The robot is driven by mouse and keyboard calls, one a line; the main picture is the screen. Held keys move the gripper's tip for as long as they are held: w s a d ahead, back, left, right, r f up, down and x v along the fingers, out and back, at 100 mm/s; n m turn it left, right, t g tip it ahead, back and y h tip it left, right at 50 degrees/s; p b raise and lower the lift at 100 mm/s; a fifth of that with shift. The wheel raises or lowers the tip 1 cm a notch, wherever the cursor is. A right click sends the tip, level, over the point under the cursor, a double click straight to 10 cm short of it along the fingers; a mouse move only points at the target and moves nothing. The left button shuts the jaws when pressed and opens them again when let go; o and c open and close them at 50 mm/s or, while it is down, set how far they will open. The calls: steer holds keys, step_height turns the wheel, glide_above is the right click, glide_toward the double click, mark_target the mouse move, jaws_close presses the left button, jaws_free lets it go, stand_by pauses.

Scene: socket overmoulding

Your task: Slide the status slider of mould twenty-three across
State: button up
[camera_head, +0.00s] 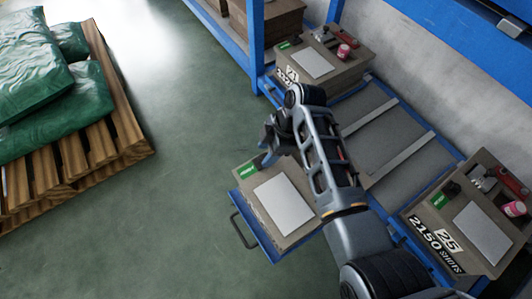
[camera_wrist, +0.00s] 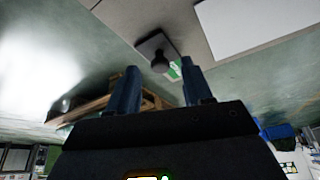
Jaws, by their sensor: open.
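A beige mould (camera_head: 252,190) with a white sheet on top sits in the pulled-out blue drawer; no number shows on it, and my arm covers part of its right side. Its status slider has a dark knob (camera_wrist: 160,62) on a grey plate, with a green label (camera_wrist: 174,71) partly showing beside it. The green label also shows in the head view (camera_head: 247,170). My gripper (camera_head: 268,147) is over the mould's far left corner. In the wrist view my gripper (camera_wrist: 160,72) is open, with the knob between and just beyond its fingertips; I see no contact.
Mould 25 (camera_head: 448,240) stands at the right and another mould (camera_head: 325,75) at the back, both on the blue rack. A wooden pallet (camera_head: 118,120) with green sacks (camera_head: 50,95) is at the left. Open green floor lies between pallet and drawer.

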steer(key=shift+a+f, duration=0.25)
steer(key=shift+f, duration=0.2)
steer(key=shift+s, duration=0.1)
jaws_close()
